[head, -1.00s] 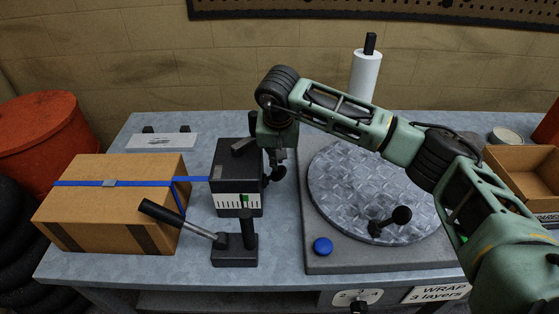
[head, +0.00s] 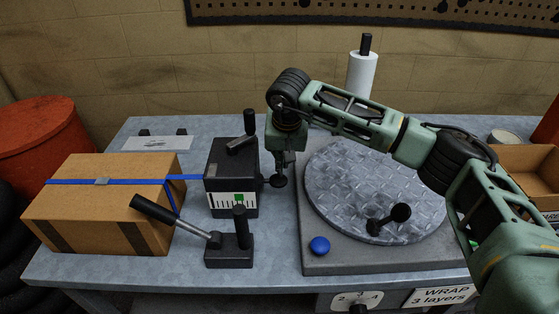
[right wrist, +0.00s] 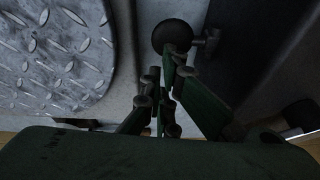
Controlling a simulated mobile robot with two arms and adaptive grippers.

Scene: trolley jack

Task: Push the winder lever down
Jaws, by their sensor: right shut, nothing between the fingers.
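A black ball-ended lever (head: 278,181) sticks out from the right side of the black box (head: 230,207); I take it for the winder lever. Its ball also shows at the top of the right wrist view (right wrist: 172,36), on a short stem against the box. My right gripper (head: 285,166) is shut and empty, pointing down just above the ball. Whether the fingertips touch it I cannot tell. In the right wrist view the fingers (right wrist: 162,95) lie together just below the ball. My left gripper is not in view.
A blue strap (head: 188,177) links the carton (head: 90,205) to the box. A long-handled lever (head: 155,210) stands in front. An upright black handle (head: 250,122) rises from the box top. Right of my gripper are the turntable (head: 350,180), its knob (head: 400,212) and a blue button (head: 319,246).

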